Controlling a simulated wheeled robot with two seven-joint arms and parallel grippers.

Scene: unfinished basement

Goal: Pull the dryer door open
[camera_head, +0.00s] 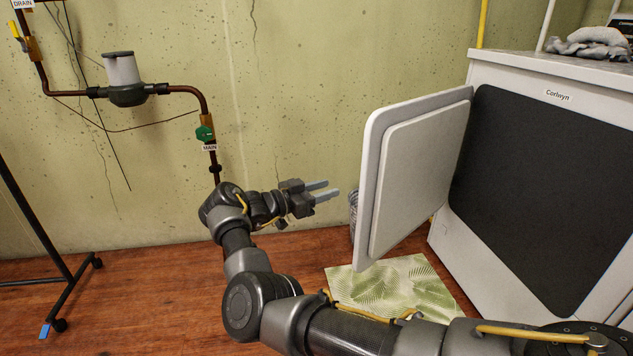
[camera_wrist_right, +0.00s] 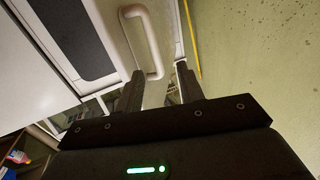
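In the wrist view the fingertips (camera_wrist_right: 159,69) are near the handle's lower end; contact cannot be told. My left gripper is out of view.
A green-and-white leaf-patterned mat (camera_head: 395,285) lies on the wooden floor below the door. A wire basket (camera_head: 353,212) stands behind the door. Pipes with a green valve (camera_head: 204,133) run along the wall. A black wheeled rack (camera_head: 50,270) is at the left.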

